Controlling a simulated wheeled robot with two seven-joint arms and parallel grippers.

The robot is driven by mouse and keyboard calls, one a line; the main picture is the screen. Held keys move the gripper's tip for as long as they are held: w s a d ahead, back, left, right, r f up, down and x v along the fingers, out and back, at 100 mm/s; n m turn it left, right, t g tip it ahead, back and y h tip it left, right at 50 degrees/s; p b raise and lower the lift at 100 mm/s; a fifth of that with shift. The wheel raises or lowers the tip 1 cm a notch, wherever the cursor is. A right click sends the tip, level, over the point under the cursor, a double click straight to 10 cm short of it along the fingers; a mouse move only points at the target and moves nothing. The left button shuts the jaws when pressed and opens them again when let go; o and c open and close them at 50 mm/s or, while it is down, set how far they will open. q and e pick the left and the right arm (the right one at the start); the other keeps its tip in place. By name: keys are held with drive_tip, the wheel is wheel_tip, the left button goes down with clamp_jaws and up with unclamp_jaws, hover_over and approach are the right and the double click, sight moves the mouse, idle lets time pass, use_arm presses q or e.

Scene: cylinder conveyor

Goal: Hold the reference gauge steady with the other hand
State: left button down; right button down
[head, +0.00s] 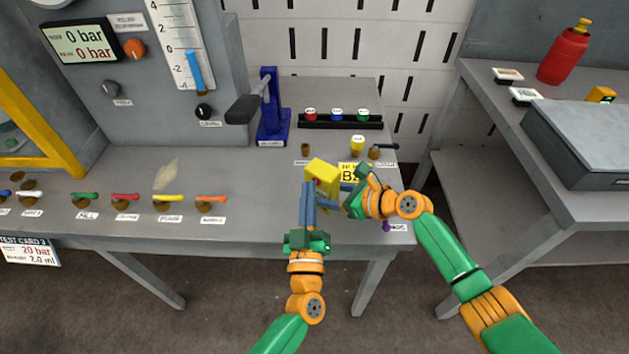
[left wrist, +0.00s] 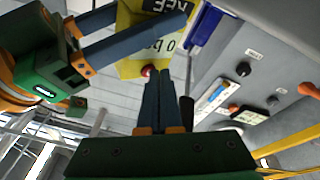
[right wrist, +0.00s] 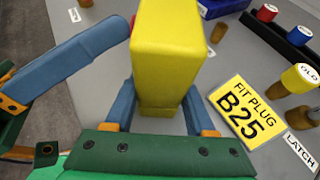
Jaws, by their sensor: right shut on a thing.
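The reference gauge is a yellow block (head: 321,172) over the right part of the bench. In the right wrist view, the yellow block (right wrist: 168,45) stands between the blue fingers of my right gripper (right wrist: 160,105), which is shut on it. In the left wrist view, the gauge's face (left wrist: 130,66) shows part of its label and a "0 b" reading, partly hidden by a right finger. My left gripper (head: 307,190) is beside the gauge on its near side. Its fingers (left wrist: 158,78) are together with nothing seen between them, apart from the gauge as far as I can tell.
A yellow "FIT PLUG B25" card (right wrist: 238,110) lies beside the gauge. A blue press (head: 272,120) and a black rack (head: 340,123) of coloured caps stand behind. Coloured-handled valves (head: 120,200) line the bench's left. A side table (head: 480,110) stands right.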

use_arm(q)
drive_tip(key=shift+w+d+r, duration=0.1)
drive_tip(key=shift+d+r, duration=0.05)
drive_tip(key=shift+r, duration=0.25)
drive_tip(key=shift+s+a+r, duration=0.1)
drive_tip(key=shift+s+a, duration=0.25)
drive_tip(key=shift+s, duration=0.45)
drive_tip(key=shift+s+a, duration=0.75)
drive_tip(key=shift+s, duration=0.3)
drive_tip(key=shift+s+a, duration=0.7)
drive_tip(key=shift+s, duration=0.3)
use_arm(e)
drive_tip(key=shift+c, duration=0.8)
unclamp_jaws()
